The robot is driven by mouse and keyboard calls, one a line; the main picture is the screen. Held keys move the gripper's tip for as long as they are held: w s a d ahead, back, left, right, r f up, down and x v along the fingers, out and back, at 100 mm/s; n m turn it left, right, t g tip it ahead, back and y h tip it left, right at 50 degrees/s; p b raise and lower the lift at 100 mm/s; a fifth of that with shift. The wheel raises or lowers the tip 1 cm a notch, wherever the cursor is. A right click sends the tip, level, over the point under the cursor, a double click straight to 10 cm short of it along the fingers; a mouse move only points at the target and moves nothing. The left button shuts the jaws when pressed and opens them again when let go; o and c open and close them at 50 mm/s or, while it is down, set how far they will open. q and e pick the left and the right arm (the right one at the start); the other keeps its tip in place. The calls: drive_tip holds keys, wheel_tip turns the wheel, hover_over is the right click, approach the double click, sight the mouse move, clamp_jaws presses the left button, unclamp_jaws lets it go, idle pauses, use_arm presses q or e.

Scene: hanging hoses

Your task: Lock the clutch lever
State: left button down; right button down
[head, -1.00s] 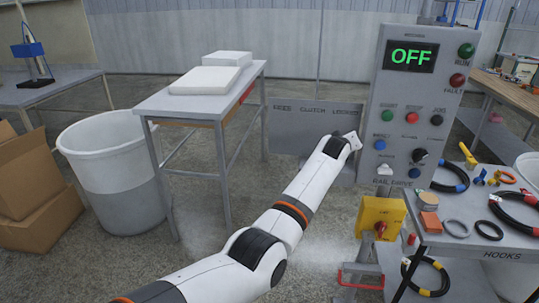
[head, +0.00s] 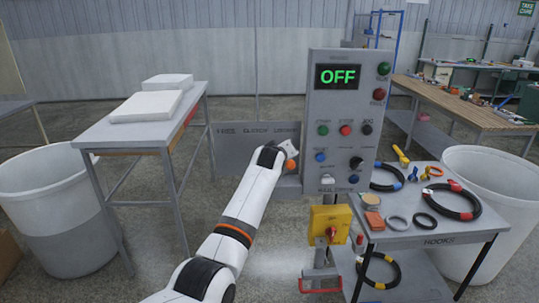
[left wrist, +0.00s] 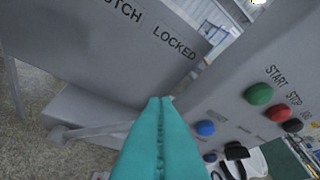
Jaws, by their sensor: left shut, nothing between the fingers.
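The clutch plate (head: 228,150) is a grey panel left of the control cabinet, with CLUTCH and a word at its right end reading LOCKED in the left wrist view (left wrist: 180,42). An orange knob (head: 290,164), which looks like the lever's end, shows just below my left gripper (head: 291,148) near the plate's right end. In the left wrist view, my teal fingers (left wrist: 160,102) are shut and empty, pointing toward the plate and cabinet. A pale grey rod (left wrist: 92,131) runs behind them; its right end is hidden. I cannot tell whether the fingers touch it. My right gripper is out of view.
The control cabinet (head: 345,100) reads OFF and stands close right of my left gripper. A yellow switch box (head: 329,222) is below it. A hooks table (head: 440,222) with hoses stands right; a grey table (head: 130,130) and bin (head: 50,205) stand left.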

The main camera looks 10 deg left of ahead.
use_arm(q)
drive_tip(key=b+v, duration=0.2)
drive_tip(key=v, duration=0.6)
drive_tip(key=shift+s, duration=0.15)
drive_tip(key=shift+d, duration=0.1)
drive_tip(key=shift+s, duration=0.1)
